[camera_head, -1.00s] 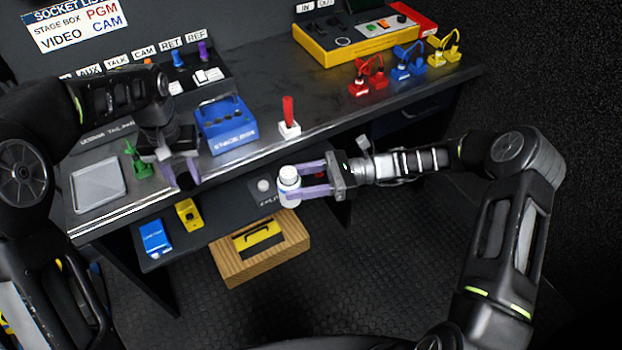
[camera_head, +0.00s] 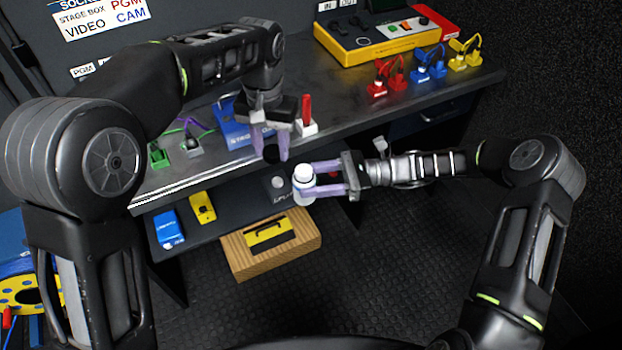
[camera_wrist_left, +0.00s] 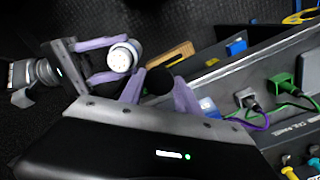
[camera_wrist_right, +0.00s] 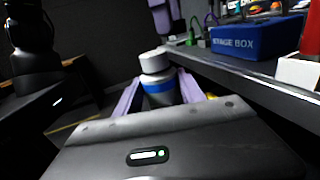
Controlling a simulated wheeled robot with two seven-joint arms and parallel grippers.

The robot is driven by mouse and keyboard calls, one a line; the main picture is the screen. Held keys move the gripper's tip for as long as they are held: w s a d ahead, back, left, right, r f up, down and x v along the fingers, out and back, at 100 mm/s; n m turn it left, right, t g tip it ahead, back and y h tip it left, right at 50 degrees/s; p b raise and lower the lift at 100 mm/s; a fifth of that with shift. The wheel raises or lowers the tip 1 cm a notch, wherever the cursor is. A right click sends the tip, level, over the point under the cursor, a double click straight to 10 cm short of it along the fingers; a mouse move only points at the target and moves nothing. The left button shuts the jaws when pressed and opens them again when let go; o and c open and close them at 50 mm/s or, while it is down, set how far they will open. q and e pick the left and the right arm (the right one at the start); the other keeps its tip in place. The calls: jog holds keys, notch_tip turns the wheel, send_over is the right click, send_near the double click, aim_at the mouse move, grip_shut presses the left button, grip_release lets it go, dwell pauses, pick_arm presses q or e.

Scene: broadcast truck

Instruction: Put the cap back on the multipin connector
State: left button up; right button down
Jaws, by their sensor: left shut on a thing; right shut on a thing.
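The multipin connector (camera_head: 303,187) is a white cylinder with a blue band, held upright off the bench's front edge. My right gripper (camera_head: 318,180) is shut on it from the right. Its round end with small pin holes (camera_wrist_left: 121,58) faces up in the left wrist view. The cap (camera_head: 271,155) is a black round piece. My left gripper (camera_head: 270,152) is shut on it, fingers pointing down. The cap is above and to the left of the connector, apart from it. In the left wrist view the cap (camera_wrist_left: 157,82) sits beside the connector. In the right wrist view the connector's white top (camera_wrist_right: 153,60) shows uncovered.
The bench edge (camera_head: 200,173) runs just behind both grippers. A blue stage box (camera_head: 232,125) and a red-handled white block (camera_head: 306,124) stand close to my left gripper. A wooden box (camera_head: 270,262) lies below on the floor. Space in front of the bench is open.

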aim_at(303, 171)
pick_arm(q)
jog(key=d+r, duration=0.1)
jog(key=d, duration=0.1)
jog(key=s+d+r+m, duration=0.1)
jog(key=d, duration=0.1)
jog(key=s+d+r+m, duration=0.1)
jog(key=d+r, duration=0.1)
jog(key=shift+s+d+r, duration=0.1)
jog(key=shift+s+d, duration=0.15)
jog(key=shift+d, duration=0.15)
jog(key=shift+s+a+r, duration=0.1)
jog(key=shift+s, duration=0.1)
jog(key=shift+s+a, duration=0.1)
jog(key=shift+a, duration=0.05)
jog(key=shift+f, duration=2)
jog(key=shift+f, duration=0.1)
jog(key=shift+f, duration=0.8)
jog(key=shift+f, duration=0.6)
